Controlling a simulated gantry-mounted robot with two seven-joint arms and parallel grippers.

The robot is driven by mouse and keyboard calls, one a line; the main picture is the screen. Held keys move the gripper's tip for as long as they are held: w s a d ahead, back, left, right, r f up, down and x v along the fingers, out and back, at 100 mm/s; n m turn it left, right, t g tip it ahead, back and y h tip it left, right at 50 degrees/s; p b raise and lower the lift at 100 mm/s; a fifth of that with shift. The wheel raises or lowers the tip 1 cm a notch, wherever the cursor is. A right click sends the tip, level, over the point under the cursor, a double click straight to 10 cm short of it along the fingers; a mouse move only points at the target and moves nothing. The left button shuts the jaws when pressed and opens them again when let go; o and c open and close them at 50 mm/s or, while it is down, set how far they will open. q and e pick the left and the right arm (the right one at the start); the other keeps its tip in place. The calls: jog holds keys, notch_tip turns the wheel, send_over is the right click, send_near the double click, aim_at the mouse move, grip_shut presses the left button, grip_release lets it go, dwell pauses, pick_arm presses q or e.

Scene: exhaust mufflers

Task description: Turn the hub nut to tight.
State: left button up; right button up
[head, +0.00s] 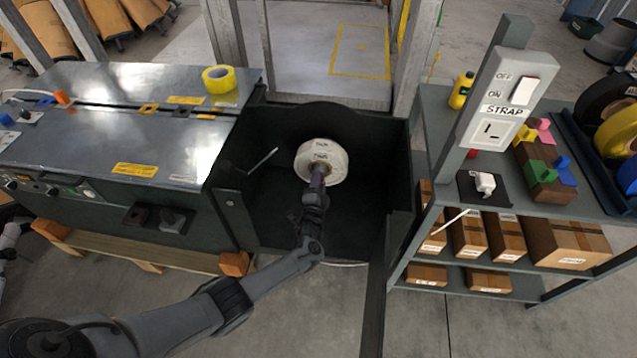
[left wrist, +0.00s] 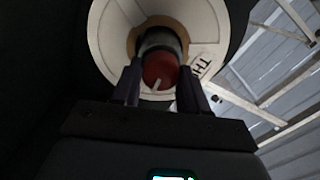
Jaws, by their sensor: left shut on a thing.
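The hub nut (left wrist: 160,70) is a dark cylinder with a red end face and a pale pointer mark, seen in the left wrist view. It sits at the centre of a white roll (left wrist: 112,45) with a brown core. In the head view the white roll (head: 335,160) stands inside a dark open bay of the machine. My left gripper (head: 319,172) reaches into the bay from the front. Its two fingers (left wrist: 160,85) are shut on the hub nut, one on each side. In the head view the gripper hides most of the nut.
The strapping machine's grey top (head: 110,130) is at left, with a yellow tape roll (head: 218,79) on it. A thin lever (head: 262,160) stands left of the white roll. A shelf (head: 440,110) with a STRAP switch panel (head: 508,90) and boxes is at right.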

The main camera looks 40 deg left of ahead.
pick_arm(q)
jog(key=shift+m, duration=0.6)
jog(key=o, duration=1.1)
jog(key=shift+c, duration=0.2)
jog(key=p+v, duration=0.6)
jog(key=v, duration=0.5)
jog(key=shift+a, duration=0.1)
